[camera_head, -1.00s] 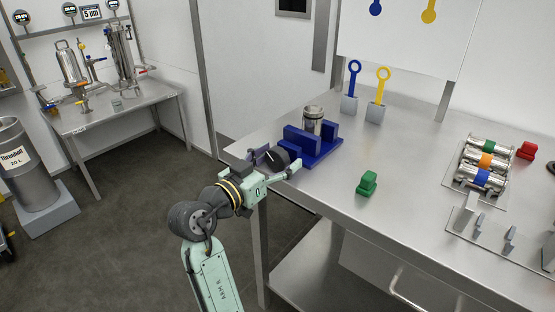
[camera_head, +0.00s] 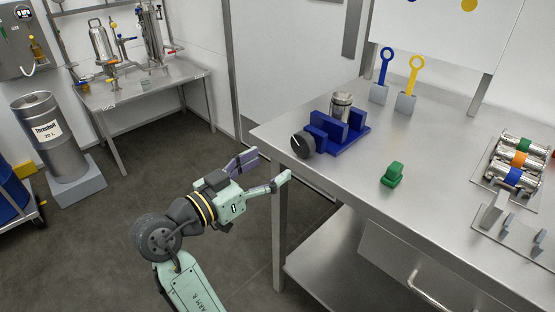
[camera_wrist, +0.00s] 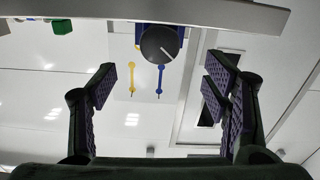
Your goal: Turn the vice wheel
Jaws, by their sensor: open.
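The vice wheel (camera_head: 302,145) is a dark round knob with a white line on its face, at the left end of the blue vice (camera_head: 341,134). A metal cylinder (camera_head: 341,106) stands at the vice, by its blue jaws. My gripper (camera_head: 262,172) is open and empty, below and left of the wheel, off the table's edge and apart from it. In the wrist view the wheel (camera_wrist: 161,43) shows face-on beyond and between the spread fingers of my gripper (camera_wrist: 160,90), near the top.
The steel table (camera_head: 330,185) has its near left corner close to my gripper. A green block (camera_head: 392,174) lies right of the vice. Blue (camera_head: 385,68) and yellow (camera_head: 415,77) ring-topped tools stand in holders behind.

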